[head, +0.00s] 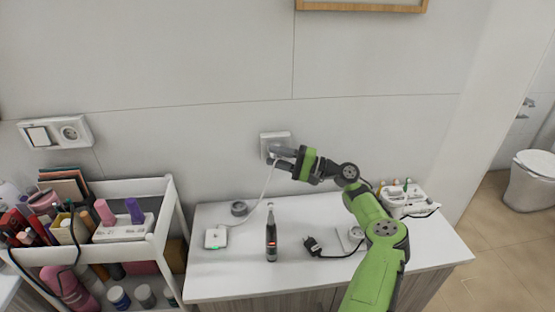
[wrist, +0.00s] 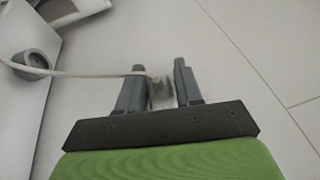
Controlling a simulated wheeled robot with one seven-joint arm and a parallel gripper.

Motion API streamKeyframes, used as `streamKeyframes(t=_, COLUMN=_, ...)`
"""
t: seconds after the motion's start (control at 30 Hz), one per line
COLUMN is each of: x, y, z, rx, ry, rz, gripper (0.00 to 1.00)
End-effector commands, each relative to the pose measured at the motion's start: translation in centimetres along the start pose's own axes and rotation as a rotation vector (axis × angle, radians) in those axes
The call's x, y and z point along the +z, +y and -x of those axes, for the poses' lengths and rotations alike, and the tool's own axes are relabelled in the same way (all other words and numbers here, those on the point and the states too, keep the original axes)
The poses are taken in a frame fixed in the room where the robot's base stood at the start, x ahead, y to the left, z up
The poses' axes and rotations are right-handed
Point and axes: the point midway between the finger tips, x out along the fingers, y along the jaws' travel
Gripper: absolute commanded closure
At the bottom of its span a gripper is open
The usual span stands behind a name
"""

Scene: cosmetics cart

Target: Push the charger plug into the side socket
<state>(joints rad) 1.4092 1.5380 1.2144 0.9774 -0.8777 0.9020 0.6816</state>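In the head view, my gripper (head: 282,157) points left at the white wall socket plate (head: 275,138) above the counter and covers its lower part. A white cable (head: 265,192) runs from a small white charger (head: 215,238) with a green light up to my fingertips. In the wrist view, my two grey fingers (wrist: 160,68) stand apart, and the cable (wrist: 90,74) passes the left finger into the gap. A small blurred grey thing (wrist: 161,93) shows there, perhaps the plug. I cannot tell whether the fingers grip it, or whether any plug sits in the socket.
On the white counter (head: 208,285) stand a dark shaver (head: 271,240), a grey round piece (head: 239,208) and a loose black plug (head: 312,245) with its cord. A white holder (head: 405,200) is at right. A full cart (head: 160,245) and another socket plate (head: 55,132) are left.

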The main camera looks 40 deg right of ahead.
Motion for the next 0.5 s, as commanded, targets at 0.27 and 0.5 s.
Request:
streamKeyframes(t=0.27, x=0.05, y=-0.02, z=0.02, rx=0.002, ry=-0.001, rz=0.0, gripper=0.38)
streamKeyframes(t=0.5, x=0.06, y=0.04, z=0.02, rx=0.002, ry=-0.001, rz=-0.002, gripper=0.38)
